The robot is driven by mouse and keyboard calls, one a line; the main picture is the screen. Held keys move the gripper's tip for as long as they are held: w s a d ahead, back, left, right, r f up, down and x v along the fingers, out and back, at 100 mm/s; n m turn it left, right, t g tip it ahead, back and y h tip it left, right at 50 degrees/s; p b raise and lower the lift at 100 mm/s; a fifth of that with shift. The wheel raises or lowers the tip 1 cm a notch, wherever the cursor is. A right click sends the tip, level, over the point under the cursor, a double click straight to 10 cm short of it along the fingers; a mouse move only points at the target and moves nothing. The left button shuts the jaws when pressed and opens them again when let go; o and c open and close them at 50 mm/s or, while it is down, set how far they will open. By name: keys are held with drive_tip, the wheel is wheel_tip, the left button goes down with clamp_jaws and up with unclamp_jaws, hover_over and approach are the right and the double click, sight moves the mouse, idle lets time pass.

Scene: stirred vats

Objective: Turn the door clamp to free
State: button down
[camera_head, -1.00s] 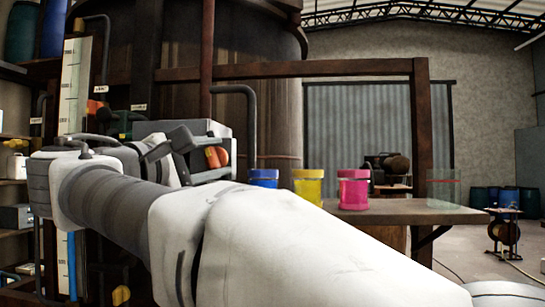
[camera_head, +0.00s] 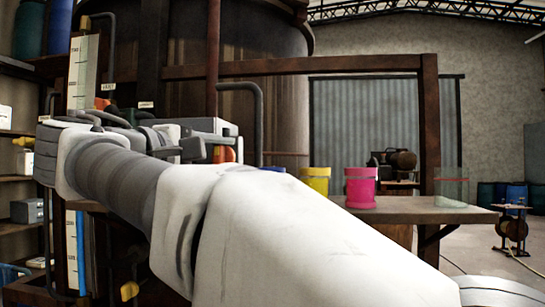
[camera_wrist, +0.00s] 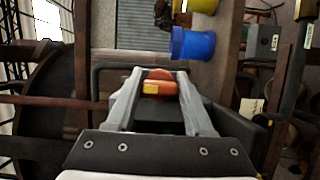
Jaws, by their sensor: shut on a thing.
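An orange-red knob-like piece with a yellow patch (camera_wrist: 160,86), which looks like the door clamp's handle, sits between the fingers of my gripper (camera_wrist: 160,76) in the wrist view. The fingers close on it from both sides. In the head view, the orange-red piece (camera_head: 229,155) shows at the front of a grey box (camera_head: 205,124), just right of my gripper (camera_head: 200,152). My wrist and forearm hide much of the area around it. I cannot read the clamp's exact angle.
A wooden bench (camera_head: 410,212) carries a yellow jar (camera_head: 316,180), a pink jar (camera_head: 361,188) and a clear container (camera_head: 451,188). A blue jar (camera_wrist: 192,44) shows in the wrist view. A large vat (camera_head: 270,100) stands behind. A dark bent pipe (camera_head: 258,110) rises beside the grey box.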

drive_tip(key=shift+c, duration=1.4)
unclamp_jaws()
drive_tip(key=shift+s, duration=0.1)
drive_tip(key=v, duration=1.7)
drive_tip(key=shift+s, duration=0.1)
